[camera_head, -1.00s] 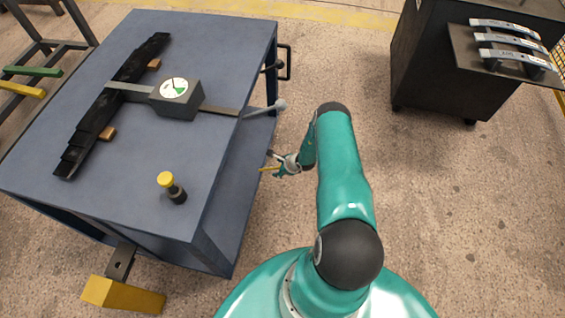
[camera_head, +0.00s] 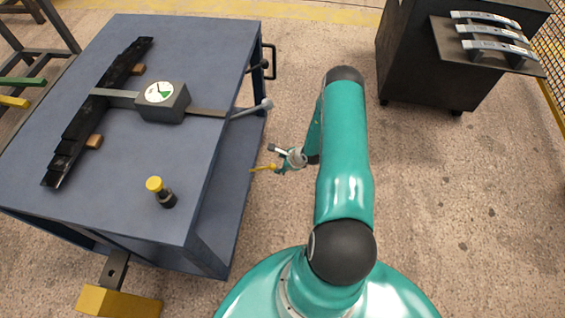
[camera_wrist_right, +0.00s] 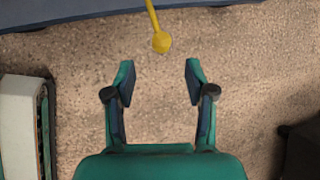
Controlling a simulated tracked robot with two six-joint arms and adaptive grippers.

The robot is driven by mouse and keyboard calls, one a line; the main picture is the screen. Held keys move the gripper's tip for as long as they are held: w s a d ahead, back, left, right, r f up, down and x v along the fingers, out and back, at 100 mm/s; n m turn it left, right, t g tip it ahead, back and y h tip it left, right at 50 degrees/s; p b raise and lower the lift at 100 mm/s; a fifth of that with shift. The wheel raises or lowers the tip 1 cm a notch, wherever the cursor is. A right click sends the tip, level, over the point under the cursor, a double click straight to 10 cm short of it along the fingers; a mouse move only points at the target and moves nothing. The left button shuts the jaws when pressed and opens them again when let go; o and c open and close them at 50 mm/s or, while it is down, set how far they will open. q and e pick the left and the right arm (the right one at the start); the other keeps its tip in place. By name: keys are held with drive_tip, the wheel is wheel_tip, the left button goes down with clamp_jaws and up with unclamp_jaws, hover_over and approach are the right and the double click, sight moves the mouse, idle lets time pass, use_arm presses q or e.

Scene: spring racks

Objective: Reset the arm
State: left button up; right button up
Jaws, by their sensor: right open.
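My right arm (camera_head: 343,160) stretches forward from the bottom of the head view, over the floor to the right of the blue bench. Its gripper (camera_head: 279,161) is small and partly hidden beside the forearm. In the right wrist view the gripper (camera_wrist_right: 159,82) has its two fingers wide apart with only floor between them, so it is open and empty. A yellow rod with a knob end (camera_wrist_right: 161,42) shows just beyond the fingertips, apart from them. My left gripper is not in view.
The blue bench (camera_head: 195,60) carries a black leaf spring (camera_head: 80,130), a dial gauge box (camera_head: 163,100) and a yellow-capped post (camera_head: 160,190). A grey lever (camera_head: 250,109) juts from its right side. A dark cabinet (camera_head: 425,75) stands back right. Floor between is clear.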

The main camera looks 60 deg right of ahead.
drive_tip(key=shift+s+a+r, duration=0.1)
drive_tip(key=shift+s+r, duration=0.2)
drive_tip(key=shift+r, duration=0.15)
